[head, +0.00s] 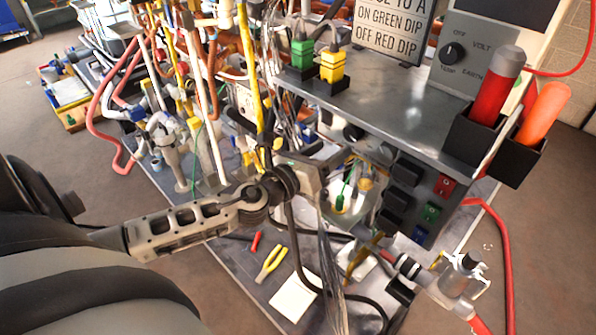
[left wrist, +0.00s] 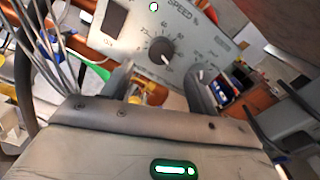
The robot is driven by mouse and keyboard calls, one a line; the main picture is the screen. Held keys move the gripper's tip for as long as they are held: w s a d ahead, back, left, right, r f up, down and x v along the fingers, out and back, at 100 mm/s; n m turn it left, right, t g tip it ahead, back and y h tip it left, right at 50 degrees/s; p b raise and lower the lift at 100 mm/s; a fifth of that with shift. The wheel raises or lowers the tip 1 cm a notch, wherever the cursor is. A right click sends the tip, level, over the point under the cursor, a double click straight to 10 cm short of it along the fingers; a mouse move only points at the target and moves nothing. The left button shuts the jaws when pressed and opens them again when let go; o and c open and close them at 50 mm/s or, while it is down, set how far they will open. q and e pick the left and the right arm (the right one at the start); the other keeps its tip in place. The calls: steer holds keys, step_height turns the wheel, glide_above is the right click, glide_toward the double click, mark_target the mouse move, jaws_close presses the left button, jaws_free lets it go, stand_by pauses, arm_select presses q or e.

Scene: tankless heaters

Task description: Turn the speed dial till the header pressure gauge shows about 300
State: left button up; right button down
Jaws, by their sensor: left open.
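The speed dial (left wrist: 161,50) is a round dark knob with a pale pointer mark, on a grey panel (left wrist: 120,38) lettered SPEED % with a printed scale around it. My left gripper (left wrist: 160,82) is open in the left wrist view. Its two fingers stand apart below the dial, one to each side, with nothing seen between them. I cannot tell whether they touch the panel. In the head view my left gripper (head: 312,172) is beside the bench unit, and the dial's face is hidden there. I cannot make out the header pressure gauge in either view. My right gripper is not seen.
A grey bench unit (head: 400,125) carries green and yellow plugs (head: 333,66) and a selector box (head: 465,50). Holders with a red torch-like tool (head: 494,90) stand at right. Pipes crowd the left.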

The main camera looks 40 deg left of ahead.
arm_select(q)
steer(key=s+a+b, duration=0.1)
steer(key=s+b, duration=0.1)
steer(key=s, duration=0.7)
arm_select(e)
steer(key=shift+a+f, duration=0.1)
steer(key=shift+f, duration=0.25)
arm_select(q)
steer(key=shift+a, duration=0.1)
steer(key=s+d+f+n+g+p, duration=0.2)
steer(key=s+d+f+n, duration=0.3)
steer(key=n, duration=1)
steer(key=s+d+f+n+g+h+p, duration=0.1)
steer(key=s+d+f+n+g, duration=0.4)
steer(key=d+n, duration=0.5)
steer(key=f+n+p, duration=0.1)
steer(key=n, duration=0.5)
steer(key=shift+d+f+n+p, duration=0.15)
steer(key=shift+f+n+p, duration=0.1)
steer(key=shift+n+p, duration=0.1)
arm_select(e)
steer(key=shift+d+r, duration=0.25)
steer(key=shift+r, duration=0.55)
